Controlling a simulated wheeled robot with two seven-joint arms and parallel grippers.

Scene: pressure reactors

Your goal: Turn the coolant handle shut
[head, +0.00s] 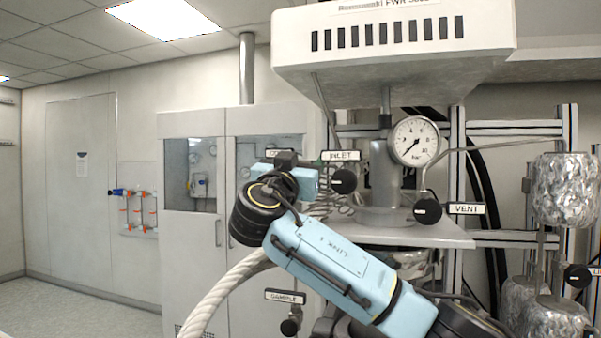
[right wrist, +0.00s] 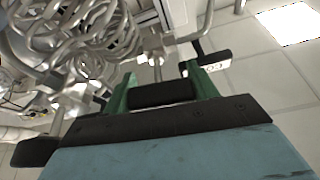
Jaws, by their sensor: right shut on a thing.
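My right gripper (right wrist: 160,84) has green fingers in the right wrist view, closed on both sides of the black coolant handle (right wrist: 163,94). In the head view the blue wrist of my right arm reaches up from the lower right to the coolant handle (head: 286,159), beside a label (head: 279,153) that shows only its first letters. The gripper's fingers are mostly hidden there by my own wrist. How far the handle is turned cannot be told. My left gripper is not in view.
The INLET knob (head: 343,181) is close right of my gripper, with the VENT knob (head: 427,210) and pressure gauge (head: 415,141) farther right. The SAMPLE knob (head: 290,326) is below. A thick pale hose (head: 222,290) curves under my wrist. Coiled tubing (right wrist: 85,40) lies close beside the fingers.

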